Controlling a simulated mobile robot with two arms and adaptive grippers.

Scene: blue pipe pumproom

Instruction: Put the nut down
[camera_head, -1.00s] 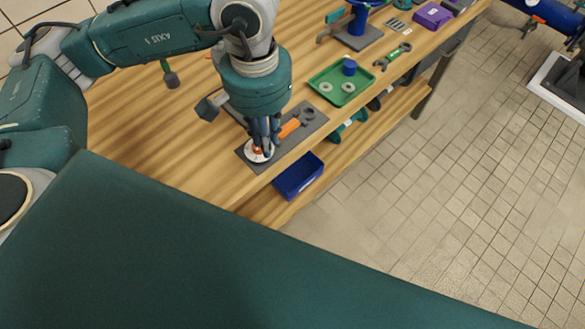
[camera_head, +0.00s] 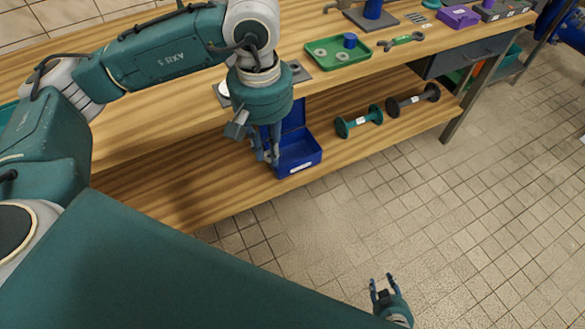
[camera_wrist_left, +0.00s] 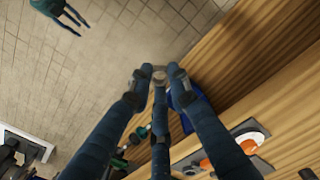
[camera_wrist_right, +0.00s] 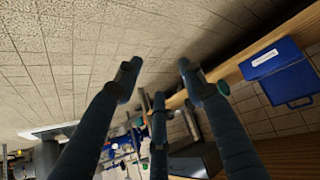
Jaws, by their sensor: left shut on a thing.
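My left gripper (camera_head: 268,158) hangs in front of the workbench edge, beside the left side of the open blue box (camera_head: 298,160) on the lower shelf. In the left wrist view its fingertips close together on a small greyish thing (camera_wrist_left: 159,75), apparently the nut; it is mostly covered by the fingers. I cannot make out the nut in the head view. My right gripper (camera_head: 384,284) is low over the tiled floor, open and empty. In the right wrist view the blue box (camera_wrist_right: 278,72) shows at the upper right.
The tiled floor in front is clear.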

